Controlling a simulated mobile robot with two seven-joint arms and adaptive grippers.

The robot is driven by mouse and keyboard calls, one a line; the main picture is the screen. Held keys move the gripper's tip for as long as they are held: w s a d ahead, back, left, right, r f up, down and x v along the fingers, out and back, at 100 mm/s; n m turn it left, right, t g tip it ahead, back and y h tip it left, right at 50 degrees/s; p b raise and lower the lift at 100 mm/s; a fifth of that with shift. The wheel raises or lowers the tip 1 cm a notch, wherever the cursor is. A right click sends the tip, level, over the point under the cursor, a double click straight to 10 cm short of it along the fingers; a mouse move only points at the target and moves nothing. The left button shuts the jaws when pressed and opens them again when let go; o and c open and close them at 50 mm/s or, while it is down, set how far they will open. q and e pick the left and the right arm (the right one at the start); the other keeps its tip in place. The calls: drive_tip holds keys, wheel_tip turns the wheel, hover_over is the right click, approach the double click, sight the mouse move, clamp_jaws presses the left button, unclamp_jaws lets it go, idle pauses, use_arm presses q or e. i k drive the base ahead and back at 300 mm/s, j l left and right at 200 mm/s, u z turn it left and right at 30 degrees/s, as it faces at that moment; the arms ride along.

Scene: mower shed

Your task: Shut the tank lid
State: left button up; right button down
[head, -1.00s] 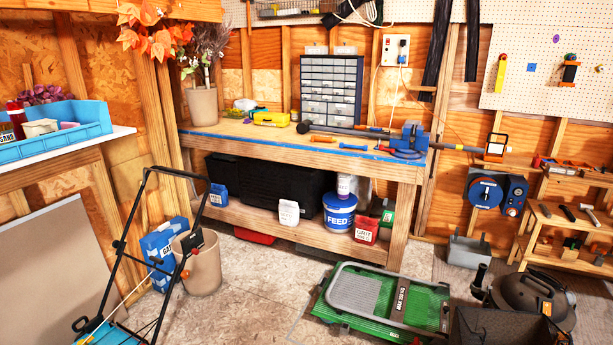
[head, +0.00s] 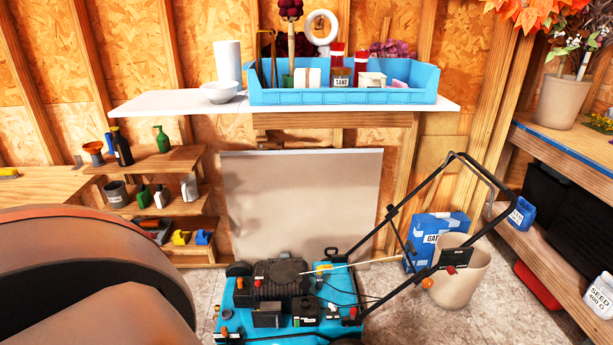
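A blue push mower (head: 285,334) stands on the floor at the lower middle, its deck cut off by the bottom edge. A dark engine (head: 280,284) sits on the deck with small red and orange parts around it. Its black handle (head: 398,215) rises to the right. I cannot make out which part is the tank lid, or whether it is open or shut. Neither of my grippers is in view.
A white shelf (head: 180,104) on the wall holds a blue bin (head: 340,97). A beige bucket (head: 462,275) and blue bag (head: 432,232) stand at the right near a workbench (head: 560,150). A close shape covers the lower left.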

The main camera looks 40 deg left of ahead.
sight(305, 285)
drive_tip(key=i+u, duration=0.2)
drive_tip(key=u, duration=0.3)
drive_tip(key=i+u, duration=0.15)
drive_tip(key=u, duration=0.35)
drive_tip(key=i+l+u, duration=0.2)
drive_tip(key=u, duration=0.3)
drive_tip(key=i+l+u, duration=0.1)
drive_tip(key=u, duration=0.3)
drive_tip(key=i+l+u, duration=0.15)
drive_tip(key=u, duration=0.3)
drive_tip(key=i+l+u, duration=0.25)
drive_tip(key=u, duration=0.15)
drive_tip(key=i+l+u, duration=0.35)
drive_tip(key=l+u, duration=0.15)
drive_tip(key=l, duration=0.1)
